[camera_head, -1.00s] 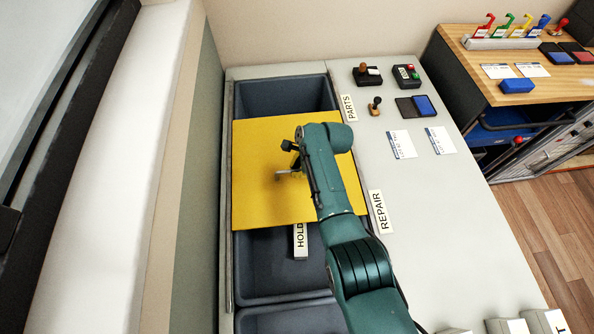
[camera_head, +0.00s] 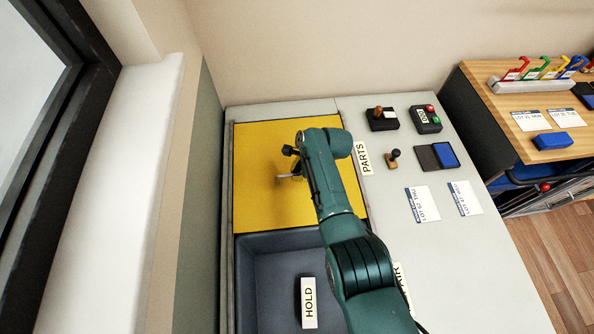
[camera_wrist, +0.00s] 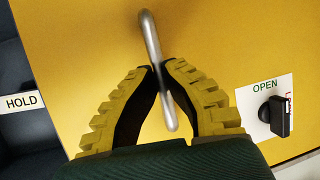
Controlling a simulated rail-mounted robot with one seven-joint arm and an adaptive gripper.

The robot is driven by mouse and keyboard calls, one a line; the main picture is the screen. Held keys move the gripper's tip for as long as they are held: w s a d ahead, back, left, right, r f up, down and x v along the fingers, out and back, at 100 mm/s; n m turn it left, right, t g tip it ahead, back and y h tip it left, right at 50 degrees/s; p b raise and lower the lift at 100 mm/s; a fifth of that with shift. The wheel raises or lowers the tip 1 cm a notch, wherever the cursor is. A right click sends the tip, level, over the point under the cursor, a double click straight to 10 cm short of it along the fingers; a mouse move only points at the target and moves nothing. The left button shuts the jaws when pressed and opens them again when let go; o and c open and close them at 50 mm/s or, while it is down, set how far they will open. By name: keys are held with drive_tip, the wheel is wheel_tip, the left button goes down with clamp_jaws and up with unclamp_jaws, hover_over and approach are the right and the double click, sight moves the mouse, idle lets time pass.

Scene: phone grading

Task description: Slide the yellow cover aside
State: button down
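The yellow cover (camera_head: 258,205) is a flat sheet lying over the far end of the bin row, up against the back. It also fills most of the wrist view (camera_wrist: 80,30). A metal bar handle (camera_wrist: 152,40) rises from the cover. My gripper (camera_head: 287,176) is above the cover, and in the wrist view my gripper (camera_wrist: 161,72) has its two yellow-ribbed fingers closed around the handle. A white OPEN label (camera_wrist: 262,92) with a black knob (camera_wrist: 278,117) is beside the handle. My arm hides the cover's right part in the head view.
An uncovered dark bin (camera_head: 270,270) with a HOLD tag (camera_head: 309,302) is in front of the cover. A PARTS tag (camera_head: 363,158), stampers, an ink pad (camera_head: 444,155) and paper cards (camera_head: 422,204) are on the grey counter to the right. A wooden bench (camera_head: 500,95) stands farther right.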

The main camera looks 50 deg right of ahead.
drive_tip(key=shift+s+a+f, duration=0.15)
drive_tip(key=shift+s+f, duration=0.05)
drive_tip(key=shift+f, duration=0.1)
drive_tip(key=c, duration=1.1)
unclamp_jaws()
drive_tip(key=shift+a, duration=0.1)
drive_tip(key=shift+r, duration=0.15)
drive_tip(key=v, duration=1.2)
drive_tip(key=shift+w, duration=0.1)
